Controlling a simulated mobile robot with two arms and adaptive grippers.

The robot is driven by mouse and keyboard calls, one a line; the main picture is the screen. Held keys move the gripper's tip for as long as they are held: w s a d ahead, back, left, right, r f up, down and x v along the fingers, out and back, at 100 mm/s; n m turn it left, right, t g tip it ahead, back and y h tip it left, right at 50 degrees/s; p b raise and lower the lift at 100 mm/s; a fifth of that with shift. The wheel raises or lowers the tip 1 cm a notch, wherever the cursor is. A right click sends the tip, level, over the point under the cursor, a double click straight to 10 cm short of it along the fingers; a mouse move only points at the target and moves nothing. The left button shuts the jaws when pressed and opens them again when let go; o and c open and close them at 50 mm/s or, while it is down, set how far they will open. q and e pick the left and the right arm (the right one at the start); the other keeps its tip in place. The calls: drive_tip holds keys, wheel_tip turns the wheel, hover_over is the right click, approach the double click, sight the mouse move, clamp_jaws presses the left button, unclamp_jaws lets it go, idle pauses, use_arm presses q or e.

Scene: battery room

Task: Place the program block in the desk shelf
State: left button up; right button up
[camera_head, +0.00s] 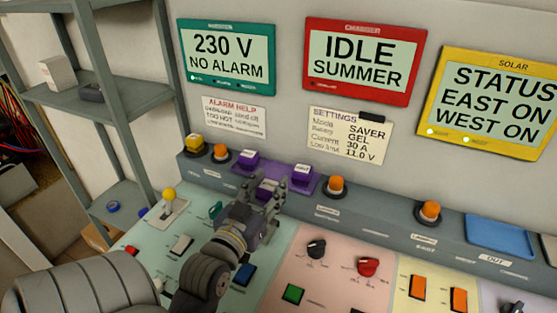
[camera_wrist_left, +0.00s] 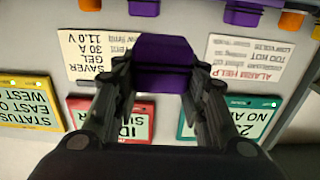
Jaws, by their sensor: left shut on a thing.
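My left gripper (camera_head: 270,187) is shut on a purple program block (camera_head: 266,190), which is partly hidden by the fingers in the head view. The wrist view shows this block (camera_wrist_left: 165,50) between the two fingers. The gripper is in front of the raised grey ledge (camera_head: 385,203) along the back of the desk. Two other purple blocks, one at left (camera_head: 247,160) and one at right (camera_head: 302,173), sit on a purple holder on that ledge. I cannot tell whether the held block touches the holder. My right gripper is not in view.
A yellow-knobbed lever (camera_head: 170,200) and switches rise from the desk panel. A grey rack (camera_head: 120,95) stands at left.

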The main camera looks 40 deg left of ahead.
use_arm(q)
drive_tip(key=w+a+p, duration=0.1)
drive_tip(key=w+a, duration=0.2)
drive_tip(key=w+a+p, duration=0.1)
drive_tip(key=w+a, duration=0.2)
drive_tip(key=w, duration=0.1)
drive_tip(key=w+a+f+p, duration=0.1)
drive_tip(key=w+a, duration=0.1)
drive_tip(key=w, duration=0.2)
drive_tip(key=shift+w+a, duration=0.1)
drive_tip(key=shift+a, duration=0.3)
drive_tip(key=shift+w+a+f, duration=0.15)
drive_tip(key=shift+w+a, duration=0.15)
drive_tip(key=shift+w, duration=0.05)
wheel_tip(320, 180, down, 3)
drive_tip(key=shift+f+p, duration=0.15)
drive_tip(key=shift+p, duration=0.5)
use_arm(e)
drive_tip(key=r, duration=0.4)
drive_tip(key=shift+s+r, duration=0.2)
use_arm(q)
drive_tip(key=shift+f, duration=0.1)
drive_tip(key=shift+f, duration=0.15)
drive_tip(key=o, duration=1.1)
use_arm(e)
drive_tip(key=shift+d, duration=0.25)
